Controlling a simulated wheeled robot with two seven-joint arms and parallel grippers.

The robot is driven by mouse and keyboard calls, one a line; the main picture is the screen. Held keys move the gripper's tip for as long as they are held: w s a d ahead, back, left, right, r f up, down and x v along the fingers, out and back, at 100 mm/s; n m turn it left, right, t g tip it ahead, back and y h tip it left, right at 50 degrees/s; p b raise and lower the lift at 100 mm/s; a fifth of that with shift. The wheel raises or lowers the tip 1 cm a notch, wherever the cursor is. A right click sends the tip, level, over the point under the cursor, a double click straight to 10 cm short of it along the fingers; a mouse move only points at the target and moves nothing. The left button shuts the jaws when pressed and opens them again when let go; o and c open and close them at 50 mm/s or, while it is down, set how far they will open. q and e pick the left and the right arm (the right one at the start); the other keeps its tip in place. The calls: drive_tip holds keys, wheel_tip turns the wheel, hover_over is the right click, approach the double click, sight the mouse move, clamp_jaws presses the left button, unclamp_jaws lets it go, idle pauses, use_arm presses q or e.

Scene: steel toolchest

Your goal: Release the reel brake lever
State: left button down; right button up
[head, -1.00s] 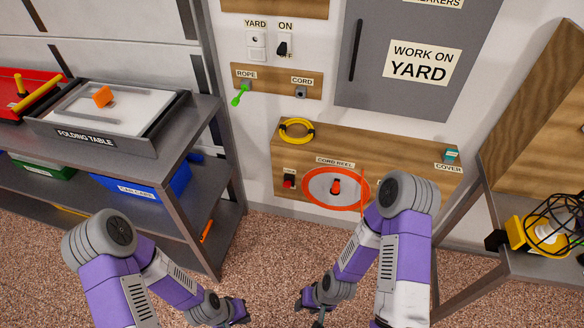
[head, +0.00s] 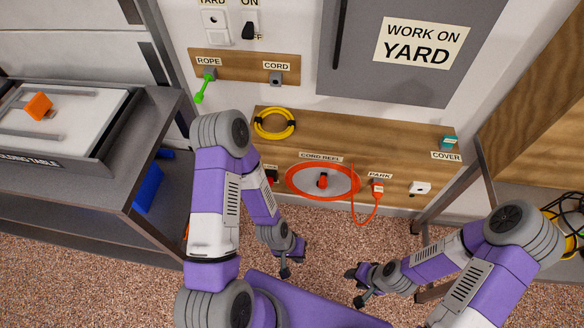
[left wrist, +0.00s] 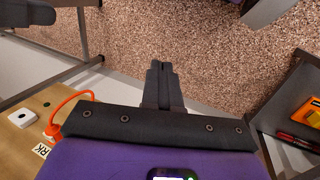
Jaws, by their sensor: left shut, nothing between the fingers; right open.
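The cord reel (head: 335,195) is an orange-rimmed grey disc on the low wooden panel, with a small red and black part (head: 322,181) at its hub. A dark fitting (head: 271,176) left of the reel is mostly hidden by my left arm; I cannot tell which part is the brake lever. My left gripper (head: 286,270) is shut and empty, below and in front of the panel, apart from the reel. It also shows shut in the left wrist view (left wrist: 161,78). My right gripper (head: 355,288) is open and empty, lower right of the reel.
An orange cord (head: 366,222) hangs from the reel to the PARK fitting (head: 377,187). A yellow coil (head: 274,123) hangs above. A grey shelf (head: 130,185) stands left and a bench leg (head: 450,205) right. Carpet (head: 330,245) before the panel is clear.

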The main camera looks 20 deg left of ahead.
use_arm(q)
drive_tip(key=shift+s+a, duration=0.1)
drive_tip(key=shift+s, duration=0.1)
drive_tip(key=w+a+r+y, duration=0.2)
drive_tip(key=w+a+r, duration=0.1)
drive_tip(key=w+a, duration=0.9)
drive_tip(key=w+a+r+y, duration=0.2)
drive_tip(key=w+a+r, duration=0.6)
drive_tip(key=r, duration=0.5)
drive_tip(key=w, duration=0.2)
drive_tip(key=shift+w+t, duration=0.4)
drive_tip(key=shift+a, duration=0.1)
drive_tip(key=b, duration=0.4)
hover_over(269, 180)
wheel_tip(269, 180, down, 10)
drive_tip(key=shift+s+f, duration=0.1)
drive_tip(key=f, duration=0.1)
drive_tip(key=s+f, duration=0.1)
drive_tip(key=f, duration=0.1)
drive_tip(key=shift+s+b, duration=0.1)
drive_tip(key=shift+b, duration=0.25)
drive_tip(key=shift+s+f, duration=0.15)
drive_tip(key=shift+f, duration=0.1)
